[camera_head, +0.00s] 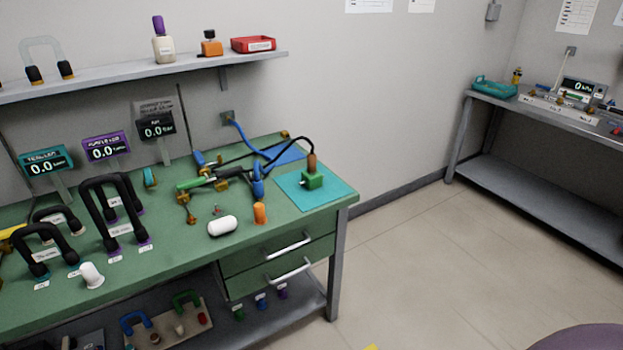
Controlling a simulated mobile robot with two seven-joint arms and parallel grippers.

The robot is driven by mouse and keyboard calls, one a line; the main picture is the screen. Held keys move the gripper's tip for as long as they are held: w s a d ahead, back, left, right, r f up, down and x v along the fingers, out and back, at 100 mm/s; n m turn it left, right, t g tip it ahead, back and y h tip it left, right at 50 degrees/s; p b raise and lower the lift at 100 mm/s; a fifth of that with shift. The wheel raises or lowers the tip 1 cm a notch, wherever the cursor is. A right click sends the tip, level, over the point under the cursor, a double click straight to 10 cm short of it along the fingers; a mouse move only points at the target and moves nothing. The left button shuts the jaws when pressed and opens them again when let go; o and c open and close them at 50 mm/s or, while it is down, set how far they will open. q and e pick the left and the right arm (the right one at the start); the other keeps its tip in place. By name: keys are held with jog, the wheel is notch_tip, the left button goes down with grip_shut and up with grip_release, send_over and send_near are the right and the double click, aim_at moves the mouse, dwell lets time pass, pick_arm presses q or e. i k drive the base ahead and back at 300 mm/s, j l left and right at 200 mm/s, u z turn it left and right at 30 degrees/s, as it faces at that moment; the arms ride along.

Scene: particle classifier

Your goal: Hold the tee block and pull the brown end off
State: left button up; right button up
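The tee block is a small green block (312,181) on a teal mat (329,196) at the right end of the green bench. A brown end (311,163) stands upright on top of the block, and a black hose (289,143) runs from it, arching to the left. The brown end and block appear joined. A small pale fitting shows on the block's left side, too small to make out. Neither of my grippers shows in the view.
The green bench (180,248) also bears a blue-handled assembly (258,180), an orange piece (260,213) and a white capsule (222,226) left of the mat. Black hoses (112,215) and displays (106,147) stand farther left. Open floor (440,260) lies right of the bench.

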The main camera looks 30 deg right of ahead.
aim_at(312, 158)
jog(key=i+l, duration=0.1)
jog(key=l, duration=0.2)
jog(key=i+l+u, duration=0.1)
jog(key=l, duration=0.2)
jog(key=i+l, duration=0.15)
jog(key=l, duration=0.15)
jog(key=i+l+u, duration=0.1)
jog(key=l+u, duration=0.2)
jog(key=l, duration=0.55)
jog(key=l+u, duration=0.25)
jog(key=l, duration=0.6)
jog(key=l+u, duration=0.3)
jog(key=l, duration=0.6)
